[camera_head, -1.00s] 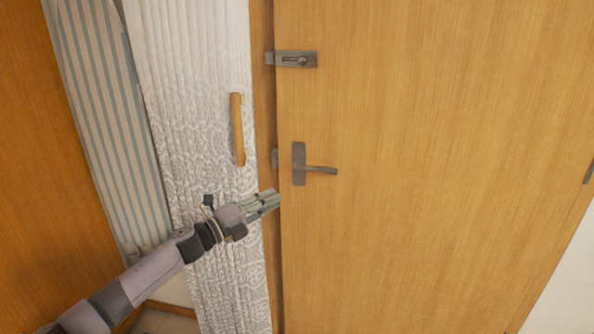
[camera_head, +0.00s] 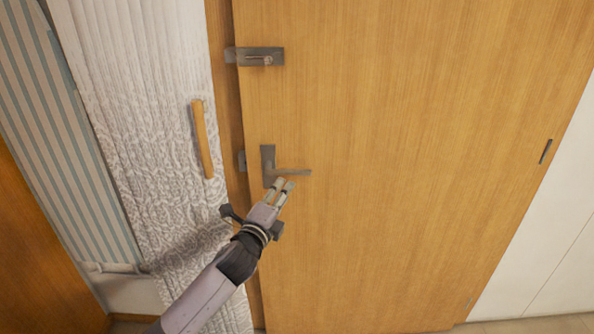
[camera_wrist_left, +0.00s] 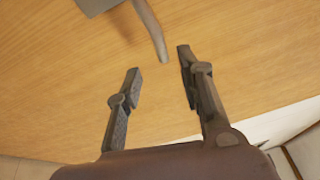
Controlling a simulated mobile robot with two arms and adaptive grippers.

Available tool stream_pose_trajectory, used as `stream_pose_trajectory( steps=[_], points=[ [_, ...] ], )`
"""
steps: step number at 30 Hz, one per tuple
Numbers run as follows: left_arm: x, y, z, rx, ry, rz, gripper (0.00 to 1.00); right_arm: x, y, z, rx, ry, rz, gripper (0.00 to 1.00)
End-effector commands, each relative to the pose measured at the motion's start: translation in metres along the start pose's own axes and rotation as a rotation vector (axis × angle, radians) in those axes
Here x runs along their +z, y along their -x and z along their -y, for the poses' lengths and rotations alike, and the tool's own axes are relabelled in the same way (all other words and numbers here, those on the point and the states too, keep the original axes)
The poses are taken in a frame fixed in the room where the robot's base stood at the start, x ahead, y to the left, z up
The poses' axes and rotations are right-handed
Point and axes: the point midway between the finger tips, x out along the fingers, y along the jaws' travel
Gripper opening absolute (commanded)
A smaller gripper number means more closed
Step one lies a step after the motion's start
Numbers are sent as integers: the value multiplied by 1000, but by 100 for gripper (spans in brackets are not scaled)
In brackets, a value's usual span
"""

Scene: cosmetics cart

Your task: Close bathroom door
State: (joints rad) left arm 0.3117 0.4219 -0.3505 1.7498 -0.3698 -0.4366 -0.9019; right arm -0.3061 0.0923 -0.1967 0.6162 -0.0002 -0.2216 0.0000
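The wooden bathroom door (camera_head: 400,150) fills the middle and right of the head view. It carries a dark metal lever handle (camera_head: 292,172) on a plate near its left edge, with a latch (camera_head: 262,57) above. My left gripper (camera_head: 284,186) is just below the lever in the head view. In the left wrist view the gripper (camera_wrist_left: 158,72) has its two fingers apart with nothing between them. The lever (camera_wrist_left: 150,28) shows above, close to the right fingertip; I cannot tell whether they touch. My right gripper is not in view.
A white patterned folding panel (camera_head: 145,130) with a wooden pull handle (camera_head: 202,138) stands left of the door. A striped curtain-like surface (camera_head: 60,150) is farther left. A white wall (camera_head: 550,230) lies right of the door.

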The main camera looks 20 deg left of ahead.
Motion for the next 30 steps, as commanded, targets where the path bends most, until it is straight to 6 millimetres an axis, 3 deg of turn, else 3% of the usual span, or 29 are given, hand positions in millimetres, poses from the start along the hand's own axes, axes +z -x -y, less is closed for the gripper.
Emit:
stream_pose_trajectory(
  steps=[6,15,21,30],
  points=[
    [0,-42,1,-1,0,1,35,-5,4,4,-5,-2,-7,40],
    [0,-90,1,-1,1,0,35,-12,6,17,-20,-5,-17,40],
    [0,-107,0,-1,0,0,35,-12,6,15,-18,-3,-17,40],
    [0,-112,0,-1,-1,-1,35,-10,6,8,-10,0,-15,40]
  ],
)
